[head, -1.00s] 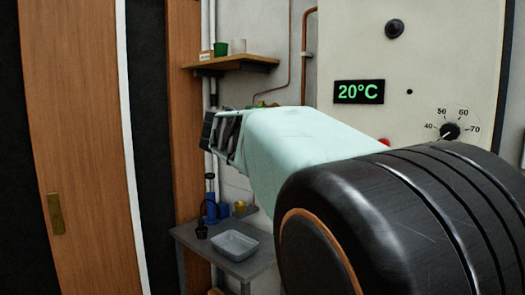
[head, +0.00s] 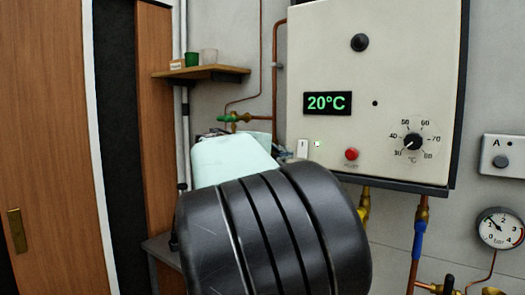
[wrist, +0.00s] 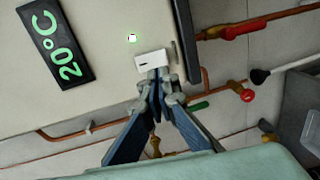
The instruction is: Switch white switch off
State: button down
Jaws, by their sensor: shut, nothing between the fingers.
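The white switch (head: 302,148) is a small pale block low on the cream boiler panel, left of the red button. In the wrist view the white switch (wrist: 154,60) lies just beyond my fingertips, and a lit indicator (wrist: 132,38) sits next to it. My gripper (wrist: 161,76) is shut and empty, with its tips at or very near the switch's edge. I cannot tell whether they touch. In the head view my own arm hides most of the gripper; only a grey bit of it (head: 284,154) shows left of the switch.
The boiler panel (head: 380,90) carries a 20°C display (head: 327,103), a dial (head: 412,142) and a red button (head: 351,154). Copper pipes run behind and below. A wooden shelf (head: 200,73) with cups is at left. A gauge (head: 500,228) hangs at right.

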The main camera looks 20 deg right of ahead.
aim_at(302, 155)
jog(key=p+x, duration=0.2)
jog(key=x, duration=0.5)
jog(key=shift+a, duration=0.1)
jog(key=shift+f+b, duration=0.35)
jog(key=shift+b, duration=0.85)
jog(key=b, duration=0.3)
jog(key=shift+w+d+f+t+h, duration=0.15)
jog(key=shift+d+t+h, duration=0.15)
jog(key=shift+h, duration=0.1)
jog(key=shift+r, duration=0.35)
jog(key=shift+f, duration=0.1)
